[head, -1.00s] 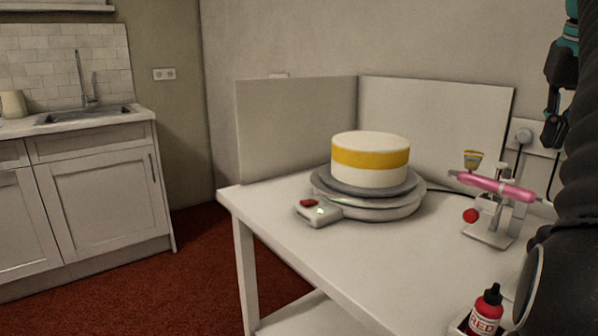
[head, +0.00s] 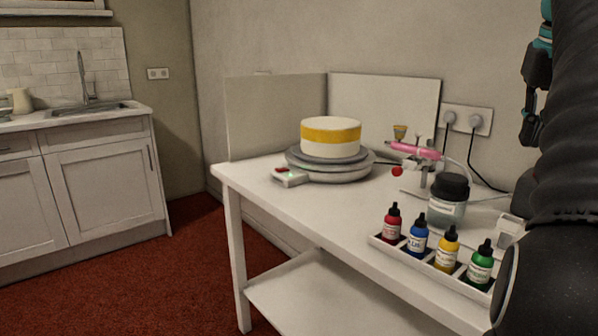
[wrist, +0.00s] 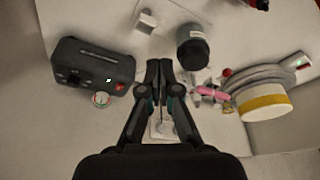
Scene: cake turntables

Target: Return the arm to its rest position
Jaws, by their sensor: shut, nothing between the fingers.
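My gripper shows in the wrist view (wrist: 158,75) with its fingers together and nothing between them, high over the table. In the head view, part of my gripper (head: 530,110) hangs at the upper right edge beside my dark arm; its fingertips are hard to make out there. No object is in contact with it. A white cake with a yellow band (head: 331,137) stands upright on the grey turntable (head: 340,172), and the cake also shows at the right of the wrist view (wrist: 264,108).
The white table (head: 310,210) holds a pink airbrush (head: 415,151) on a stand, a dark-lidded jar (head: 447,205) and a rack of colour bottles (head: 375,240). A black box (wrist: 95,68) shows in the wrist view. White panels (head: 385,110) stand behind the cake. Red floor lies left.

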